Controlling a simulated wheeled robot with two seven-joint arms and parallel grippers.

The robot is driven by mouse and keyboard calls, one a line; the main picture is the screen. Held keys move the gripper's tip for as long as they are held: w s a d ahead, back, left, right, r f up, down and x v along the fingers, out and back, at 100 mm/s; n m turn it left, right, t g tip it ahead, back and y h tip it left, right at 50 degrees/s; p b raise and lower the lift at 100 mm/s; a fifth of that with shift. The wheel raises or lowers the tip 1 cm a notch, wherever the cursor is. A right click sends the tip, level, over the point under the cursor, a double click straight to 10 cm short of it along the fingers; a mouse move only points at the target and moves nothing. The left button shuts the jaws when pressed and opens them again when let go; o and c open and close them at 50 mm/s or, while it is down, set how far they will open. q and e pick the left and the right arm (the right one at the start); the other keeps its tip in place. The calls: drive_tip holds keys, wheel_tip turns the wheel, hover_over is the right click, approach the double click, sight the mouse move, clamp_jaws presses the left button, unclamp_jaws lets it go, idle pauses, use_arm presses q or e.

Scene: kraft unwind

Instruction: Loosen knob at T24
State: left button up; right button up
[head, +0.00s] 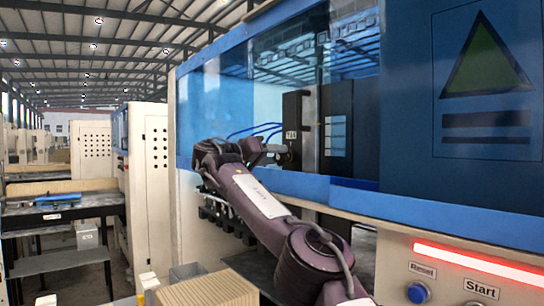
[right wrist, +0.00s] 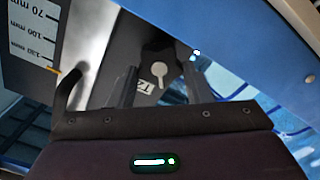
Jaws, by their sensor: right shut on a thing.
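In the right wrist view a dark knob (right wrist: 156,56) with a pale keyhole-shaped mark sits between the two fingers of my right gripper (right wrist: 158,82). A small white label (right wrist: 146,87) starting with "T2" is just below the mark, its end hidden. In the head view my right gripper (head: 257,148) reaches into the blue machine's opening, beside a small label (head: 292,134) on a dark upright block (head: 297,112). The gripper is shut on the knob; the finger contact itself is hard to see. My left gripper is not in view.
A blue machine cover (head: 460,90) fills the right side. Below it are a red light strip (head: 478,262) and Reset (head: 418,292) and Start buttons. A millimetre scale (right wrist: 38,35) stands left in the wrist view.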

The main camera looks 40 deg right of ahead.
idle(0.4)
drive_tip(key=o, duration=1)
drive_tip(key=shift+d, duration=0.25)
drive_tip(key=a+b, duration=0.2)
drive_tip(key=a, duration=0.6)
drive_tip(key=shift+w+b, duration=0.4)
drive_tip(key=shift+d, duration=0.15)
